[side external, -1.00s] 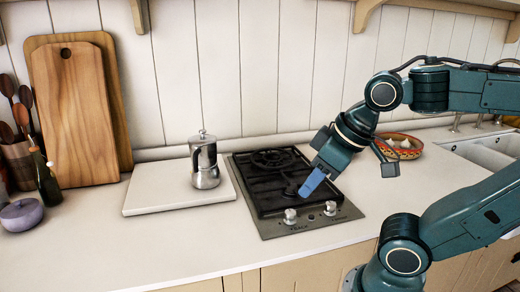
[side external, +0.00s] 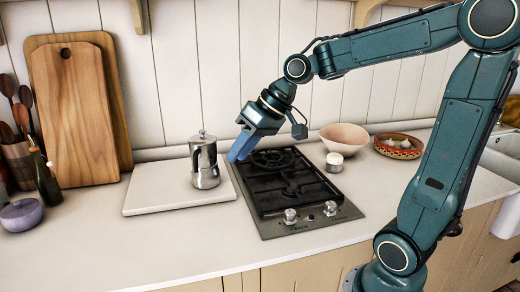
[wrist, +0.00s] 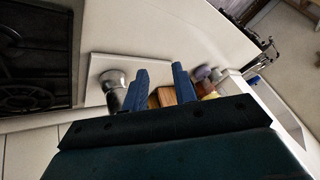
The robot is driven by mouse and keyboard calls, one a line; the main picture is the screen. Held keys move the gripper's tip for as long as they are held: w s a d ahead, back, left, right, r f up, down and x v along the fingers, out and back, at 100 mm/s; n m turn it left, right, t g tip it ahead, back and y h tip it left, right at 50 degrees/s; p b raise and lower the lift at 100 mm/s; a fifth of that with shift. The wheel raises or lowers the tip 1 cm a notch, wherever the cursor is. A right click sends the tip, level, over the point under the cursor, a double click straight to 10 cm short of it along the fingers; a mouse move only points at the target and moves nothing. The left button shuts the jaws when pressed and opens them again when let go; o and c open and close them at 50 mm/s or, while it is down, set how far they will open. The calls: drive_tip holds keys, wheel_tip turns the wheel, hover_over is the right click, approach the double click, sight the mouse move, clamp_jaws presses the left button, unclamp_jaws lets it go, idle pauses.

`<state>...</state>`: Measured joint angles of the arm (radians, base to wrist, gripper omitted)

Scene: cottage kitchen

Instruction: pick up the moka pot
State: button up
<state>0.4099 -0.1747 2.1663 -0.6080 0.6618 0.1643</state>
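The silver moka pot (side external: 205,163) stands upright on a pale square board (side external: 150,203) left of the stove in the side external view. My gripper (side external: 238,152), with blue fingers, is just right of the pot, near its upper half. In the wrist view my gripper (wrist: 160,85) shows two blue fingers apart with a gap between them. The moka pot (wrist: 113,78) shows there to the left of the left finger, not between the fingers; its lower part is partly hidden by that finger.
A black gas stove (side external: 285,187) lies right of the board. A pink bowl (side external: 344,138), a small white jar (side external: 334,162) and a patterned bowl (side external: 398,146) stand beyond it. Wooden boards (side external: 75,112), a dark bottle (side external: 47,182) and a purple pot (side external: 21,215) are left. The front counter is clear.

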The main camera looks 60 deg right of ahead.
drive_tip(key=w+d+f+m+t+y, duration=0.1)
drive_tip(key=w+d+f+m+y, duration=0.15)
drive_tip(key=w+d, duration=0.55)
drive_tip(key=m+t+y, duration=0.2)
drive_tip(key=t+y, duration=0.1)
drive_tip(key=y, duration=0.1)
approach(199, 153)
drive_tip(key=shift+n+h, duration=0.25)
drive_tip(key=shift+x, duration=2)
drive_tip(key=shift+a, duration=0.15)
drive_tip(key=x, duration=0.5)
clamp_jaws()
drive_tip(key=shift+r, duration=0.15)
